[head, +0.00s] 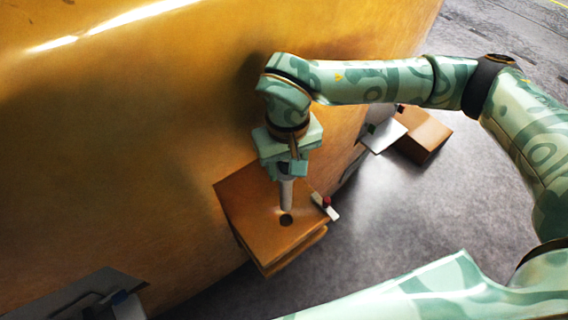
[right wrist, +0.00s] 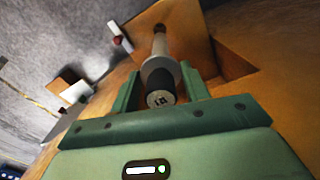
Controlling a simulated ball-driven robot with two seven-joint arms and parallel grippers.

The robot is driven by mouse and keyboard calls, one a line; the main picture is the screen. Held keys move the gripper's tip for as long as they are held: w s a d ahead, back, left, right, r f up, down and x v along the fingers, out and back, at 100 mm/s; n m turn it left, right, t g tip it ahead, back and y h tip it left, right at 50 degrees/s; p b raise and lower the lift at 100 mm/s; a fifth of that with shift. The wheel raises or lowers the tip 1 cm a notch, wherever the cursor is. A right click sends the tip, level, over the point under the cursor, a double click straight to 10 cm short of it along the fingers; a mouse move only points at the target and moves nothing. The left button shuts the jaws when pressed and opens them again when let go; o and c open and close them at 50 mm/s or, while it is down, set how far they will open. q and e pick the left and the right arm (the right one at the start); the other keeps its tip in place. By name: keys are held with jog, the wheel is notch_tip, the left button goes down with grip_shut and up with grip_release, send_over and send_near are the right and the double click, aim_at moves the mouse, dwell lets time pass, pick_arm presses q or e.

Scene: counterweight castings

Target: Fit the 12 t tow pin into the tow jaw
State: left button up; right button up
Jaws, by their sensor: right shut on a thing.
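The tow jaw (head: 252,205) is an orange-brown block on the side of the big yellow casting, with a dark round hole (head: 286,220) in its upper face. My right gripper (head: 290,170) is shut on the grey tow pin (head: 286,195), which points down toward the jaw. The pin's lower end shows just behind the hole, which looks uncovered; the gap between them is hard to judge. In the right wrist view the pin (right wrist: 161,62) sits between the fingers, its dark marked end toward the camera. My left gripper is not in view.
A small white piece with a red knob (head: 326,203) is at the jaw's right edge. A white plate (head: 384,137) and a brown block (head: 425,135) lie farther right. The yellow casting (head: 130,130) fills the left. Grey floor (head: 390,210) is open at right.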

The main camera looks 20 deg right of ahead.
aim_at(286, 186)
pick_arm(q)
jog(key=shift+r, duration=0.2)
pick_arm(e)
jog(key=shift+r, duration=0.2)
jog(key=shift+f, duration=0.2)
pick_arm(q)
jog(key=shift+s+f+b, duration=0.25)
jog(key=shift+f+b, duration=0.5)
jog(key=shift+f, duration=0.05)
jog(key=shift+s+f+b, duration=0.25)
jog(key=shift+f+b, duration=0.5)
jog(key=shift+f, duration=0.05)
pick_arm(e)
jog(key=shift+f, duration=2.8)
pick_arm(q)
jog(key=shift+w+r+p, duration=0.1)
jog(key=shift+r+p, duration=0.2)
pick_arm(e)
jog(key=shift+s, duration=0.1)
